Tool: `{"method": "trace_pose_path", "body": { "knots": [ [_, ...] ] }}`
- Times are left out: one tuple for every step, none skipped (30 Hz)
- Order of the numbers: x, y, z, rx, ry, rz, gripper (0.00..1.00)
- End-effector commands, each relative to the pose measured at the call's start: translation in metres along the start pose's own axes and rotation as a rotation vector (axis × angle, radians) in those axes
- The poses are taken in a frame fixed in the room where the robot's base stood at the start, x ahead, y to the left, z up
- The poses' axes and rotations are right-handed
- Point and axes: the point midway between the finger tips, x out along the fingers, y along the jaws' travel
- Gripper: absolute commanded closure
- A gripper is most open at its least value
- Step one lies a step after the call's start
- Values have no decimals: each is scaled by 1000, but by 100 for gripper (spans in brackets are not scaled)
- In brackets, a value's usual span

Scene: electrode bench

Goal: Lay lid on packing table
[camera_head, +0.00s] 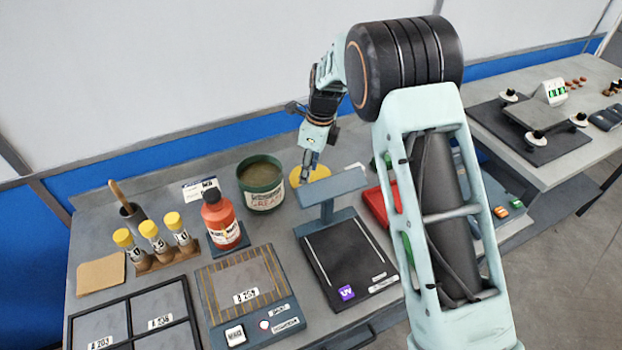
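A flat yellow disc (323,174), which looks like the lid, shows at the back of the near bench, just right of the green grease tin (263,190). The tin shows a dull olive top with no separate lid on it. My gripper (308,174) points down at the disc and overlaps it in the picture. The fingers are small and partly cover the disc, so I cannot tell whether they grip it or whether it rests on the bench. Nothing in view is clearly marked as the packing table.
A blue-grey UV stand (333,188) is just in front of my gripper. A red bottle (220,217), yellow-capped vials (153,238) and trays (137,318) fill the left. A red bin (377,207) is partly behind my arm. A second table (540,178) at right holds a black platform (530,128).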

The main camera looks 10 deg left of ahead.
Motion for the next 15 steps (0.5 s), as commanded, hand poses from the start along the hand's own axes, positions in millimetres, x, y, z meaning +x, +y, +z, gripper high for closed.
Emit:
{"method": "trace_pose_path", "body": {
  "knots": [
    [5,0,0,0,1,1,62],
    [8,0,0,0,2,2,62],
    [15,1,0,0,3,4,62],
    [19,1,0,0,2,3,62],
    [24,1,1,0,2,3,62],
    [30,1,1,0,2,4,62],
    [35,1,1,0,2,3,62],
    [39,0,1,0,1,2,62],
    [43,0,1,1,1,1,62],
    [46,0,1,1,1,1,62],
    [47,0,1,0,1,1,62],
    [49,0,1,0,0,0,62],
    [50,0,2,0,0,-1,62],
    [50,0,2,0,0,-1,62],
    [50,0,2,0,0,-2,62]
  ]
}}
